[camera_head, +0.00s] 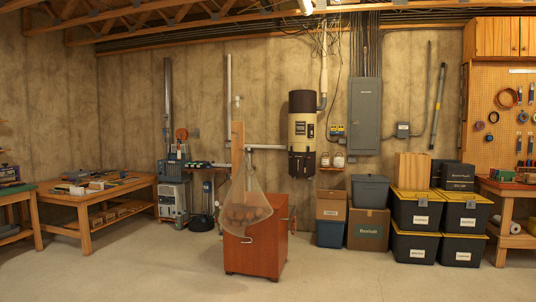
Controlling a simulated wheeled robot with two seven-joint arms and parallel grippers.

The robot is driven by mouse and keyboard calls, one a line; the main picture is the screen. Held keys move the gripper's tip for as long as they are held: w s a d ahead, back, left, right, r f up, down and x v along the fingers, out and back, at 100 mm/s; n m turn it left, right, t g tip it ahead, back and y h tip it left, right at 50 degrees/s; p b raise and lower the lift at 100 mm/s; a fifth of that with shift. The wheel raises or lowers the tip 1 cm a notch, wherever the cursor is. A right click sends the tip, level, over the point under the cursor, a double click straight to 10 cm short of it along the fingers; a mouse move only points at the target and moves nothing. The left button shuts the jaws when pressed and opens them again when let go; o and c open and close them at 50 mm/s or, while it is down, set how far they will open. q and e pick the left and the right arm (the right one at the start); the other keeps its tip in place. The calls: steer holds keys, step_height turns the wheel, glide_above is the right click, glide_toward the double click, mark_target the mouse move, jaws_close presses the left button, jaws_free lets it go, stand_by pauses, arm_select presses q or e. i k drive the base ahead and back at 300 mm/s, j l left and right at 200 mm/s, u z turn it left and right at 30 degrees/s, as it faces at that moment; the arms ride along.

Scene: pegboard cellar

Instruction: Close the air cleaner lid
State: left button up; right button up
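No air cleaner is clearly labelled in the head view. A red-brown wooden cabinet (268,252) stands alone on the floor at the centre, with a small handle on its front. A see-through, cone-shaped cover (246,208) hangs at its upper left, with brownish contents showing through. A narrow tan panel (237,150) stands upright above the cone. I cannot tell which of these parts is the lid. A cream and black cylinder (301,130) is mounted on the back wall. Neither of my grippers is in view.
Open concrete floor (150,270) lies in front of and beside the cabinet. Black bins with yellow lids (415,212) and cardboard boxes (368,230) stand at the right. Workbenches stand at the left (95,198) and far right (505,188). Grey machines (172,198) stand at the back left.

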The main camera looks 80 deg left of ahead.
mark_target(171, 155)
steer(key=j+u, duration=0.3)
steer(key=u, duration=0.15)
steer(key=j+u, duration=0.35)
steer(key=u, duration=0.15)
steer(key=j+u, duration=0.3)
steer(key=u, duration=0.15)
steer(key=j+u, duration=0.3)
steer(key=u, duration=0.2)
steer(key=i+j+u, duration=0.25)
steer(key=j+u, duration=0.15)
steer(key=i+j+u, duration=0.55)
steer(key=u, duration=0.25)
steer(key=i+j+u, duration=0.1)
steer(key=i+u, duration=0.5)
steer(key=i, duration=4.75)
steer(key=i+j+z, duration=0.2)
steer(key=i, duration=0.35)
steer(key=i+z, duration=0.2)
steer(key=i, duration=0.35)
steer(key=i+j+z, duration=0.2)
steer(key=i, duration=0.3)
steer(key=i+j+z, duration=0.2)
steer(key=i+j, duration=0.25)
steer(key=i+j+z, duration=0.25)
steer(key=j, duration=0.65)
steer(key=j+z, duration=0.3)
steer(key=j, duration=0.65)
steer(key=i+z, duration=0.35)
steer(key=i, duration=1.15)
